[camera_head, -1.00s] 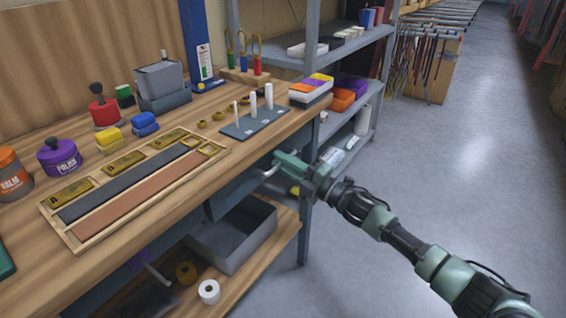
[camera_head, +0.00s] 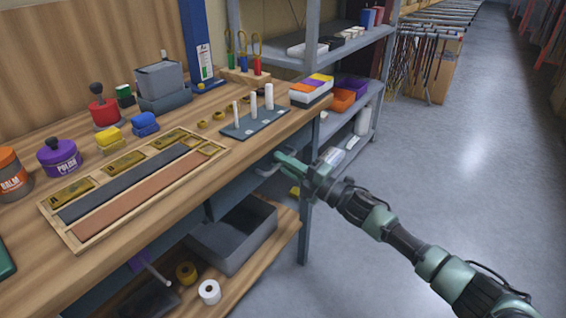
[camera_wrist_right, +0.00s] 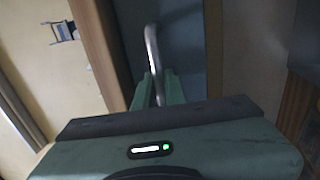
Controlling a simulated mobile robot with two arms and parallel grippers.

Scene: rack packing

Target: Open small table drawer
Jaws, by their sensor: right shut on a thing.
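The small table drawer (camera_head: 238,187) is a dark grey-blue front under the wooden table top, and it looks closed. Its metal handle (camera_wrist_right: 153,60) is a curved bar in the right wrist view. My right gripper (camera_head: 277,166) reaches in from the right at the table's front edge. In the right wrist view its green fingers (camera_wrist_right: 158,92) are shut on the handle; the exact contact is partly hidden. My left gripper is not in view.
The wooden table top (camera_head: 225,170) holds a tray of strips, jars and a peg board (camera_head: 254,124). A grey bin (camera_head: 235,240) stands on the lower shelf. A metal shelf rack (camera_head: 312,62) stands behind. The floor at right is clear.

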